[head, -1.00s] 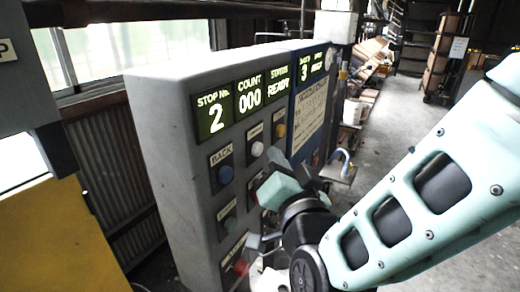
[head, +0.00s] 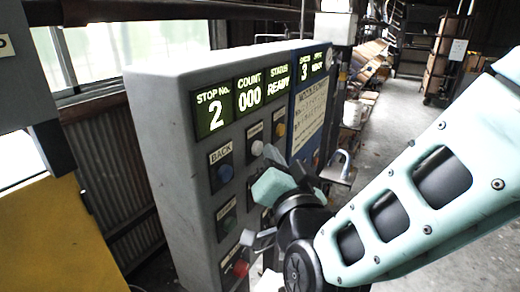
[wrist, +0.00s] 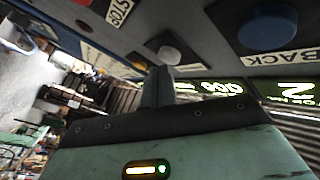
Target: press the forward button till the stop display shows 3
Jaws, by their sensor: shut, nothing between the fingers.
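The control panel (head: 165,150) is a grey box with lit displays along its top. The stop display (head: 212,113) reads 2, and it also shows upside down in the wrist view (wrist: 296,88). A blue button (head: 224,173) is labelled BACK. A white button (head: 257,148) sits to its right; its label is too small to read surely. My gripper (head: 273,155) is shut and empty, its tips close to the panel just below and right of the white button. In the wrist view the finger (wrist: 157,88) points toward the panel beside the white button (wrist: 170,54); contact cannot be told.
A yellow button (head: 279,130) is right of the white one. Count reads 000, status READY. Open floor (head: 385,130) lies right of the panel.

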